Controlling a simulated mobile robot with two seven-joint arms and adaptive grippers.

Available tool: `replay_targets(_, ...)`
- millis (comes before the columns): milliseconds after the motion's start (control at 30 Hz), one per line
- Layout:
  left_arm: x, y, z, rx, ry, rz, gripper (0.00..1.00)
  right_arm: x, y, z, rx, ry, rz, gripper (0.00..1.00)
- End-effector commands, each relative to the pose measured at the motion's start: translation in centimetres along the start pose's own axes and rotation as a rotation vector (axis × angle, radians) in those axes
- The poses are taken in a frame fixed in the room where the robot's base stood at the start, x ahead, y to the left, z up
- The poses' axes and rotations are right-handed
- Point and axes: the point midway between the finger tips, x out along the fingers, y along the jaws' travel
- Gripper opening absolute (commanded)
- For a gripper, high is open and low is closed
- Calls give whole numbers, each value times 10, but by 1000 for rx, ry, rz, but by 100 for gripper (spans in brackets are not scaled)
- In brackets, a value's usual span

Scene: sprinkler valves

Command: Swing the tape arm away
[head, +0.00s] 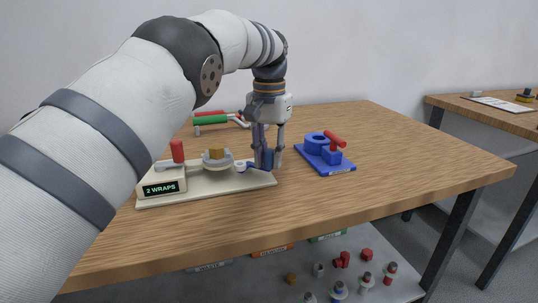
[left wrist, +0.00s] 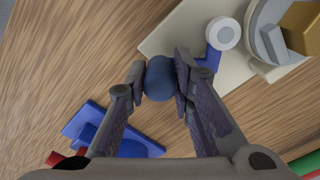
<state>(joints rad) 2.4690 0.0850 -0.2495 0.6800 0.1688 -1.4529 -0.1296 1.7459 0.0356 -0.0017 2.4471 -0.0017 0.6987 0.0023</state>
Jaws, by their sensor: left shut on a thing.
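The beige taping fixture (head: 220,187) stands on the wooden table, with a "2 WRAPS" display at its left end. Its tape arm (left wrist: 210,58) is blue and carries a white tape roll (left wrist: 223,33); the roll also shows in the head view (head: 240,167). A round dark blue handle (left wrist: 160,78) sits at the arm's outer end. My left gripper (head: 267,160) points down at the fixture's right end, its fingers shut on this handle on both sides. In the left wrist view the gripper (left wrist: 160,82) hides part of the handle and arm. My right gripper is out of view.
A grey round holder with a brass-coloured block (head: 216,152) and a red lever (head: 177,151) are on the fixture. A blue fixture with a red handle (head: 325,153) stands to the right. Green- and red-handled tools (head: 211,119) lie behind. The table's front right is clear.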

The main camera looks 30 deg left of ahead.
Motion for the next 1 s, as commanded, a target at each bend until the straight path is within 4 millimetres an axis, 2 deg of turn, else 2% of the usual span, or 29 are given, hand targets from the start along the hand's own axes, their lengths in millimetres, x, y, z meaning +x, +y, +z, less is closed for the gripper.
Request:
replay_targets(33,0,0,0,-1,1,0,29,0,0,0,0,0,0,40)
replay_targets(100,0,0,0,-1,1,0,42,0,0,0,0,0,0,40)
replay_targets(467,-3,0,3,43,3,0,42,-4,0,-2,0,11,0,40)
replay_targets(567,-8,-1,11,174,8,1,42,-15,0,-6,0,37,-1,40)
replay_targets(700,-10,-6,25,451,10,-2,42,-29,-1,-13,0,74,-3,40)
replay_targets(867,-4,-16,39,765,4,-2,42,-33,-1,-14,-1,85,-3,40)
replay_targets(900,-8,-17,39,810,7,-4,42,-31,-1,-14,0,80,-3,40)
replay_targets(1000,-32,-17,37,804,5,-2,42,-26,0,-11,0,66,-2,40)
